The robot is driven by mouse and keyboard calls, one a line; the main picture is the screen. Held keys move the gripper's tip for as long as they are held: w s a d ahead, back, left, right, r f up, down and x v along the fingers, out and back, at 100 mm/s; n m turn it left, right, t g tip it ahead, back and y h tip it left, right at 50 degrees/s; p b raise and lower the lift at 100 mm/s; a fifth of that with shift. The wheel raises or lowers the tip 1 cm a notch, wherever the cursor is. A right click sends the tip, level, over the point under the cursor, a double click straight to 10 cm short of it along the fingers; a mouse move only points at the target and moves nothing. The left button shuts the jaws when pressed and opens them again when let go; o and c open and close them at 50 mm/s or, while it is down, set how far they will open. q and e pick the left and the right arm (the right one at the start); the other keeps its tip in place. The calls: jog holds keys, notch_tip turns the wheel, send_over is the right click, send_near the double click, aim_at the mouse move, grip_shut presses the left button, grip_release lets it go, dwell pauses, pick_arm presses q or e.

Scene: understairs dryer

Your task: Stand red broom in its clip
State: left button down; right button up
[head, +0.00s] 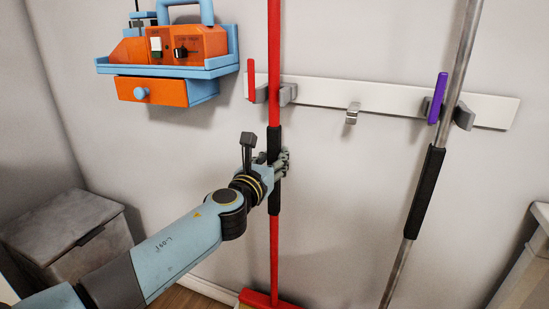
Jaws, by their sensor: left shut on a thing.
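The red broom (274,240) stands upright near the wall, its red head (268,300) low at the bottom edge of the head view. My left gripper (280,165) is shut on the black grip of its handle. The grey clip with a red marker (251,80) is on the white wall rail (390,97), at its left end. The red handle passes in front of or between the clip's grey jaws; I cannot tell which. The broom's upper end is out of the picture. My right gripper is not in view.
A grey-handled tool (455,95) stands at the purple-marked clip (437,98) on the right. A small metal hook (352,113) is mid-rail. A blue shelf with an orange drawer (152,92) hangs upper left. A grey bin (65,235) stands lower left.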

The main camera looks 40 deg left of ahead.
pick_arm(q)
jog(key=shift+r, duration=0.2)
jog(key=shift+f, duration=0.3)
jog(key=shift+w, duration=0.1)
dwell(0.5)
jog(key=shift+c, duration=1)
grip_release()
jog(key=shift+v, duration=3.2)
jog(key=shift+b+v, duration=0.45)
jog(key=shift+v, duration=2.4)
